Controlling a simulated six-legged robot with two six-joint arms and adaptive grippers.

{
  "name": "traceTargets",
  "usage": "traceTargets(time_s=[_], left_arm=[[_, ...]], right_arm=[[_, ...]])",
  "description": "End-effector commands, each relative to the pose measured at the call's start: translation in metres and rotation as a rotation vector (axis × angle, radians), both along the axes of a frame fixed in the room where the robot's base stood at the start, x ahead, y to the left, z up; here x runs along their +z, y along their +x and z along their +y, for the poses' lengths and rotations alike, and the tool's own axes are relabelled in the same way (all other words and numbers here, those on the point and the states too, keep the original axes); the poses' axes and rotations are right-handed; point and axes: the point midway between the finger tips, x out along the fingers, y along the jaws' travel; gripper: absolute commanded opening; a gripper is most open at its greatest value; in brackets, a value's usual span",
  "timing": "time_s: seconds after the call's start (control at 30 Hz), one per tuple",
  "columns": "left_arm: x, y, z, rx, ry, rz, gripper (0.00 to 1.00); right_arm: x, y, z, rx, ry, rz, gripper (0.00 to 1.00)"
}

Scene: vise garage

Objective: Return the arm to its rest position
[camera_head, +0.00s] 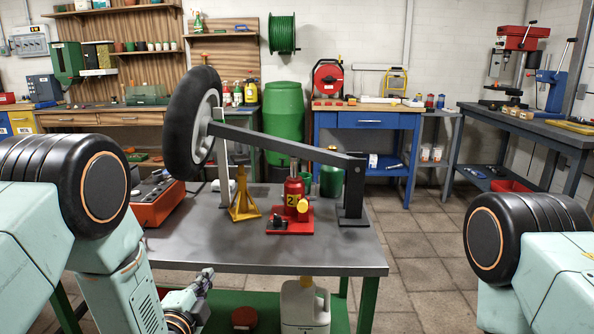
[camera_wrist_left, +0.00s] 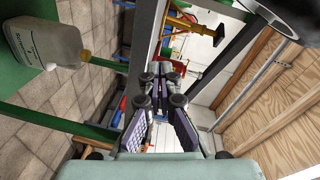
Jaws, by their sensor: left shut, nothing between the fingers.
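My left arm comes in from the left in the head view. My left gripper (camera_head: 206,277) is low in front of the bench's front edge, below the grey tabletop (camera_head: 290,255), and it looks shut and empty. In the left wrist view its fingers (camera_wrist_left: 162,70) come together with nothing between them. My right arm shows at the right edge of the head view, and its gripper is out of the frame.
On the bench stand a red bottle jack (camera_head: 293,195), a yellow jack stand (camera_head: 243,197), a lever with a wheel (camera_head: 192,122), and an orange-red box (camera_head: 160,198). A white jug (camera_head: 304,303) stands on the lower green shelf. The floor at right is clear.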

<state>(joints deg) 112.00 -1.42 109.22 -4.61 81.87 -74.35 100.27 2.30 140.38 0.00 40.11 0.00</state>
Motion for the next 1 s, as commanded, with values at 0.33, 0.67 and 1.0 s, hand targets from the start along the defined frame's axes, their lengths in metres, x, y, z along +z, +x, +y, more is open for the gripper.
traceTargets(time_s=[0.33,0.67,1.0], left_arm=[[-0.088,-0.07,0.011,0.185,-0.476,0.438,0.0],[-0.175,-0.265,0.027,0.769,-0.928,0.997,0.0],[-0.17,-0.419,0.031,1.149,-0.943,1.279,0.0]], right_arm=[[0.003,0.0,0.0,0.0,0.0,0.0,0.0],[0.018,0.0,0.0,0.0,0.0,0.0,0.0],[0.035,0.0,0.0,0.0,0.0,0.0,0.0]])
